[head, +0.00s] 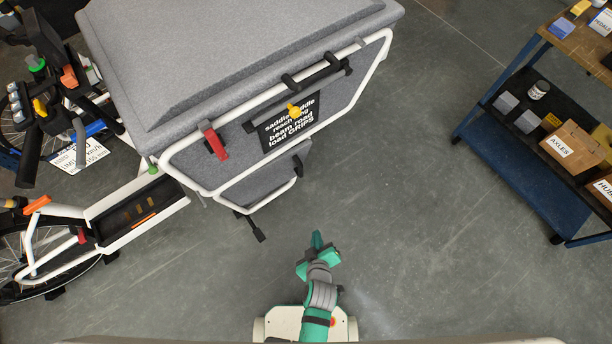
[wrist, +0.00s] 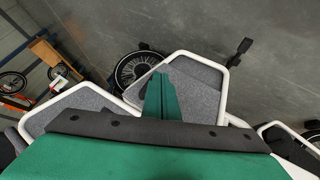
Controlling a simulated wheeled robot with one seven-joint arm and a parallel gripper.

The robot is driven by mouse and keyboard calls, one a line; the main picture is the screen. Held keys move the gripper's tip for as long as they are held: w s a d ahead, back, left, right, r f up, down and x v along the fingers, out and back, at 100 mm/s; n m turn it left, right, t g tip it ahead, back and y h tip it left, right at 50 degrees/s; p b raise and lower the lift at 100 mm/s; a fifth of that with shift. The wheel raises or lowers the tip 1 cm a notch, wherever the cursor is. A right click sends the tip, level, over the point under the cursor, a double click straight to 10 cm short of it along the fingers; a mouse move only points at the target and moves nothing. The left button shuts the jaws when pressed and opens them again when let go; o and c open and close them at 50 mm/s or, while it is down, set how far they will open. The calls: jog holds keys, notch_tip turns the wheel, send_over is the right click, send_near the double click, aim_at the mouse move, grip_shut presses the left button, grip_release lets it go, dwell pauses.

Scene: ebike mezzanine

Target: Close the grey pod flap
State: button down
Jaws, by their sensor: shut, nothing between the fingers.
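The grey pod (head: 240,50) is a large felt-grey box with a white tube frame, at the upper left of the head view. A smaller grey panel in a white frame (head: 258,183), which looks like the flap, juts out below the labelled side, with a black piece at its lower end. I cannot tell its exact angle. In the wrist view a white-framed grey panel (wrist: 203,82) lies beyond my fingers. My gripper (head: 317,239) is shut and empty, over the floor to the lower right of the panel and apart from it. It also shows in the wrist view (wrist: 158,88).
The pod's side carries a black label (head: 290,122), a red latch (head: 215,142) and a black handle (head: 317,72). A bike (head: 60,240) stands at left. A blue shelf cart (head: 525,175) with boxes stands at right. The floor between cart and pod is clear.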

jog(key=w+d+f+n+g+y, duration=0.1)
jog(key=w+f+n+g+y, duration=0.15)
jog(key=w+f+n, duration=0.55)
jog(key=w+d+r+n+g+y, duration=0.2)
jog(key=w+r+n+g+y, duration=0.25)
jog(key=w, duration=0.75)
jog(key=w+a+f+t, duration=0.1)
jog(key=w+a+f, duration=0.5)
jog(key=shift+w+f+n+t+h, duration=0.15)
jog(key=shift+w+n+t+h, duration=0.15)
jog(key=shift+n+t+h, duration=0.15)
jog(key=shift+a, duration=0.1)
